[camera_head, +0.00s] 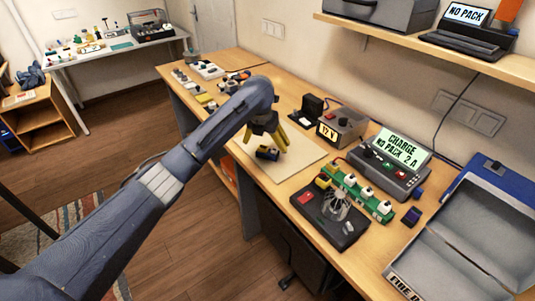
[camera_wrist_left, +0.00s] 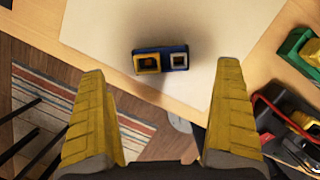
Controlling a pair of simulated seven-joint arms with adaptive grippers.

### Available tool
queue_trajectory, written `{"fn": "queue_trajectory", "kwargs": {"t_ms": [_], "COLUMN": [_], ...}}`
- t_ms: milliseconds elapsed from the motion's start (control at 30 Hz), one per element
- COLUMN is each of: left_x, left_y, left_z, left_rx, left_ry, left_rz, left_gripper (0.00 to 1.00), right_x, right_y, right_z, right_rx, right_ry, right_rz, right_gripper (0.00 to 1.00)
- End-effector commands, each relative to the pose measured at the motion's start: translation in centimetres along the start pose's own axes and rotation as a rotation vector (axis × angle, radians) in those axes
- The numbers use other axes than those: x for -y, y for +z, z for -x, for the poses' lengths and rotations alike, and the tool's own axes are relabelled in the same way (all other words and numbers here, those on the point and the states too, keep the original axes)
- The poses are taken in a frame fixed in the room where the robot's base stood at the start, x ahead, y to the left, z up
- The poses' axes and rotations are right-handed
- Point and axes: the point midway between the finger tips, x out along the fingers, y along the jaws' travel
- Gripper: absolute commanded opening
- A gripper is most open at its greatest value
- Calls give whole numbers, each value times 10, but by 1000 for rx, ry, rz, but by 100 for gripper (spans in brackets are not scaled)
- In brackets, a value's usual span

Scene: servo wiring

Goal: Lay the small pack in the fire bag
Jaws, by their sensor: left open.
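A small blue block with a yellow-rimmed socket and a white-rimmed socket, which looks like the small pack (camera_head: 268,153), lies on the pale mat. In the left wrist view the pack (camera_wrist_left: 161,60) sits ahead of the fingertips, centred between them. My left gripper (camera_head: 266,138) has yellow fingers and points down over the pack. In the left wrist view the gripper (camera_wrist_left: 161,78) is spread wide, with nothing between its fingers. The fire bag (camera_head: 462,239), a grey open case with a "FIRE" label, lies at the bench's right end. My right gripper is not in view.
Between mat (camera_head: 302,165) and bag stand a dark tray (camera_head: 335,226), a green board (camera_head: 362,197), a charger (camera_head: 385,173) reading "NO PACK" and a dark blue block (camera_head: 411,216). A "12 V" box (camera_head: 342,126) stands behind the mat. A shelf (camera_head: 420,43) overhangs the back.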

Motion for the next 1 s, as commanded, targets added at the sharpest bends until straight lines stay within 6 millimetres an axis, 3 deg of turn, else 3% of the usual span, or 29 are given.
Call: {"fn": "queue_trajectory", "kwargs": {"t_ms": [233, 600, 967, 1000], "left_x": [1, 1, 1, 1], "left_y": [0, 0, 0, 0], "left_z": [-11, -52, -57, -57], "left_rx": [-1, -1, 0, 0], "left_ry": [0, 0, 0, 0], "left_rz": [0, 2, 0, 0], "left_gripper": [100, 100, 100, 96], "right_x": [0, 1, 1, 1], "right_y": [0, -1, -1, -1], "right_z": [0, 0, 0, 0], "right_rx": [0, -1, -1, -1], "right_ry": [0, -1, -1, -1], "right_rz": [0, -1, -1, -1], "right_gripper": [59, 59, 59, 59]}}
